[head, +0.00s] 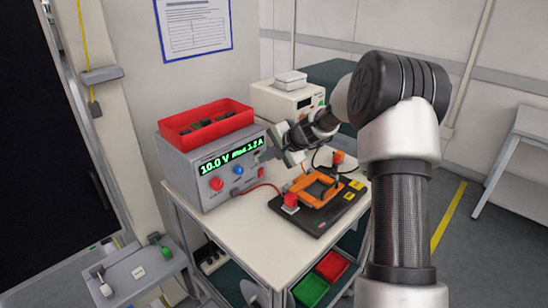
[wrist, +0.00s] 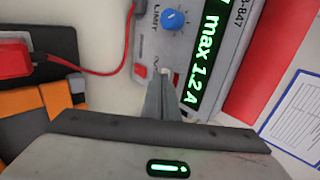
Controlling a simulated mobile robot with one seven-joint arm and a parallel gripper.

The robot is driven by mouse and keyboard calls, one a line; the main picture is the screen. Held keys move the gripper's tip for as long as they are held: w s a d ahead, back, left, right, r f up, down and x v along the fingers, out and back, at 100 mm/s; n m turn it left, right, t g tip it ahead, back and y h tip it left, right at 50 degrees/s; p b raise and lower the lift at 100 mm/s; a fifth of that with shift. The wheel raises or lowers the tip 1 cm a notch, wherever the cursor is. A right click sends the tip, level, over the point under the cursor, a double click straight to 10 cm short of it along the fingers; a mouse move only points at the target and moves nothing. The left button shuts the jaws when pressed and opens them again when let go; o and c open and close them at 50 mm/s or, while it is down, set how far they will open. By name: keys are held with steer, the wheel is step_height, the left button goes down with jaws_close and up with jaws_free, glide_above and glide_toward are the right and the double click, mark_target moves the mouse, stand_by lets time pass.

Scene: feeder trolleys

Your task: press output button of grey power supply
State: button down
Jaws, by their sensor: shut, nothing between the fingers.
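The grey power supply (head: 190,183) stands on the trolley with its front panel facing right and forward. Its green display (head: 232,156) reads 10.0 V, max 1.2 A. In the wrist view its panel (wrist: 197,20) shows a blue knob (wrist: 174,20) and a red socket (wrist: 140,70). My gripper (head: 268,155) is at the right end of the panel. In the wrist view the shut fingers (wrist: 164,78) point at the panel between display and red socket. The tips cover the spot beside the small lettering, so the output button is largely hidden. I cannot tell whether they touch it.
A red bin (head: 206,125) with dark parts sits on top of the power supply. A red cable (head: 262,187) runs to a black board with an orange frame (head: 316,189) on the right. A beige device (head: 287,102) stands behind. The trolley top (head: 240,240) is bare in front.

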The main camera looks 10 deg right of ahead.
steer(key=shift+w+a, duration=0.15)
steer(key=shift+w, duration=0.1)
